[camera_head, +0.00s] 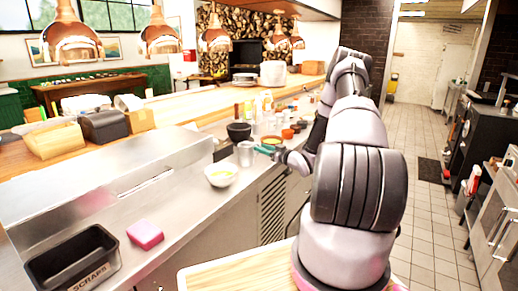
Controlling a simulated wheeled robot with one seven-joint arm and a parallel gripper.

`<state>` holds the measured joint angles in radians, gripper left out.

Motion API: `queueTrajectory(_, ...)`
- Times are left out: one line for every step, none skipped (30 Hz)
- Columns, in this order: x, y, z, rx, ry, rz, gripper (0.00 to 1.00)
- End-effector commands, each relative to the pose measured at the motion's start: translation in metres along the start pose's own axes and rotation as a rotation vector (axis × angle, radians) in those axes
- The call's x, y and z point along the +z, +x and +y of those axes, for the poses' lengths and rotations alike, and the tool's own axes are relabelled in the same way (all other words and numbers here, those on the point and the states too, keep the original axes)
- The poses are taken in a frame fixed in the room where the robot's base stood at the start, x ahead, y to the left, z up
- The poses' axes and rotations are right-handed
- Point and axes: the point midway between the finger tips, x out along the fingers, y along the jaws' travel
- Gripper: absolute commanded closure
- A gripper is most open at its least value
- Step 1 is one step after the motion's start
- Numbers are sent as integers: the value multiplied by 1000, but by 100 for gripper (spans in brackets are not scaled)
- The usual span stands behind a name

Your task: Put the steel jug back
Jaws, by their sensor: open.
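A small grey cylindrical vessel that looks like the steel jug (245,153) stands upright on the steel counter (190,184), between a dark bowl and a white bowl. My gripper (276,152) is low over the counter, a little to the right of the jug. It is small in view and partly hidden by my own arm. The jaws are open, and the jug appears apart from them.
A white bowl with yellow contents (221,175) is in front of the jug, and a dark bowl (239,132) is behind it. Several small bottles and pots crowd the counter beyond. A pink sponge (145,234) and black scraps bin (73,262) are at front left.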

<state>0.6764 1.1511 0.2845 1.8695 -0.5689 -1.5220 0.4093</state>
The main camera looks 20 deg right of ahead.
Motion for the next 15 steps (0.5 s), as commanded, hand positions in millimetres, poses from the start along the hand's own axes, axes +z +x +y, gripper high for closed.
queueTrajectory(0, -13, 2, 5, 2, -2, 56)
queueTrajectory(0, -20, 2, 5, 2, -2, 56)
queueTrajectory(0, -29, 1, 4, 2, -1, 56)
queueTrajectory(0, -36, 2, 4, 1, -1, 56)
queueTrajectory(0, -42, 1, 4, 3, -2, 56)
queueTrajectory(0, -50, 1, 5, 3, -1, 56)
queueTrajectory(0, -56, 1, 3, 3, -2, 56)
queueTrajectory(0, -62, 1, 4, 3, -2, 56)
queueTrajectory(0, -69, 1, 4, 2, -1, 56)
queueTrajectory(0, -73, 0, 3, 2, 0, 56)
queueTrajectory(0, -78, 0, 3, 2, -1, 56)
queueTrajectory(0, -82, 0, 2, 1, -1, 56)
queueTrajectory(0, -85, 0, 2, 1, -1, 56)
queueTrajectory(0, -88, 0, 2, 1, -1, 56)
queueTrajectory(0, -91, 0, 2, 1, -1, 56)
